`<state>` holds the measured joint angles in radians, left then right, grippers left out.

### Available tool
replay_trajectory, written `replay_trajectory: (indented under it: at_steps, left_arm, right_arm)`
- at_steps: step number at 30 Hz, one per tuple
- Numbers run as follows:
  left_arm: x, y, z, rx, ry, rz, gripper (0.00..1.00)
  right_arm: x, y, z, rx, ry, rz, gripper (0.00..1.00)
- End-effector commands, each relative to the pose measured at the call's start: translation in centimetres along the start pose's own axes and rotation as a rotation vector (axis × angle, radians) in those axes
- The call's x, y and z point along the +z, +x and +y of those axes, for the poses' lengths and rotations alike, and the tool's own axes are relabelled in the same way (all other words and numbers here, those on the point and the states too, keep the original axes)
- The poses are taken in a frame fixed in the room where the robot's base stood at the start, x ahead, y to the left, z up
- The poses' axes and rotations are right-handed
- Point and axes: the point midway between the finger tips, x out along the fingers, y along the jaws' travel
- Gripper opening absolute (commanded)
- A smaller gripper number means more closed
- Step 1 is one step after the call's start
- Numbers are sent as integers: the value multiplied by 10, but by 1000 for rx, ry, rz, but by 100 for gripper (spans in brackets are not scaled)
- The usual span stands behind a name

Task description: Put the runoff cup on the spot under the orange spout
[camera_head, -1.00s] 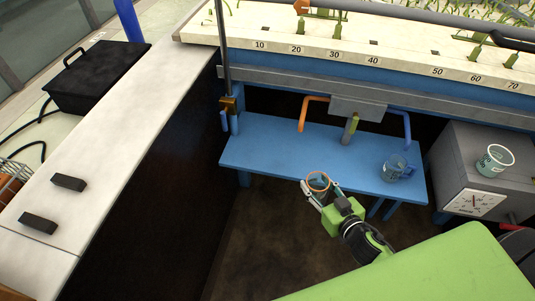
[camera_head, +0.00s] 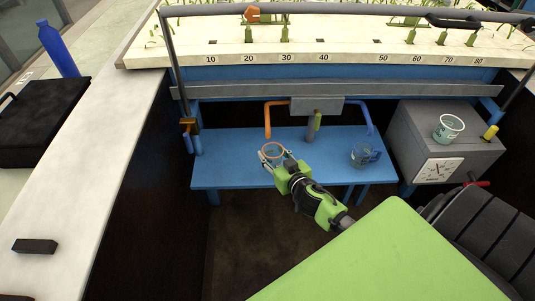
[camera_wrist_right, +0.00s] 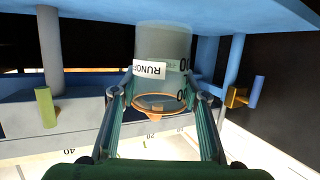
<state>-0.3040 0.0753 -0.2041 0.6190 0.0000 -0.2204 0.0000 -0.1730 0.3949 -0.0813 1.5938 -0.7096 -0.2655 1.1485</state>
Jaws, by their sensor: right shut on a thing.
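The runoff cup (camera_head: 272,154) is clear with an orange rim. My right gripper (camera_head: 274,160) is shut on it at the left part of the blue bench. In the wrist view the cup (camera_wrist_right: 163,50) shows upside down, its "RUNOFF" label readable, between the two fingers of the right gripper (camera_wrist_right: 163,100). The orange spout (camera_head: 267,117) comes down from the grey block, its end just behind and above the cup in the head view. I cannot tell whether the cup touches the bench. The spot under the spout is not visible. My left gripper is out of view.
A clear blue-tinted mug (camera_head: 363,155) stands on the blue bench (camera_head: 225,172) near the blue spout (camera_head: 368,115). A beaker (camera_head: 448,128) stands on the grey box (camera_head: 415,125) at right. An upright pole (camera_head: 174,65) rises at left.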

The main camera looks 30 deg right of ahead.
Motion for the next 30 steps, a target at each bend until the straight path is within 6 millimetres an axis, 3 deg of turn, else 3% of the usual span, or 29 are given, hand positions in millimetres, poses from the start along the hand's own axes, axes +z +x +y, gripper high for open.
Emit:
replay_trajectory:
  at_steps: [3,7,11,21,30]
  left_arm:
    - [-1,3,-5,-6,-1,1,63]
    - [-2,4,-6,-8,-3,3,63]
    - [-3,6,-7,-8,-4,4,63]
    - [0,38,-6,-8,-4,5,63]
    - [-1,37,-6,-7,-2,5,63]
  right_arm:
    - [-7,23,0,-1,-2,2,20]
    - [-11,35,0,0,-1,1,20]
    - [-9,39,0,0,-1,-1,20]
    - [23,49,0,-1,-2,0,20]
    - [22,48,0,-1,0,0,20]
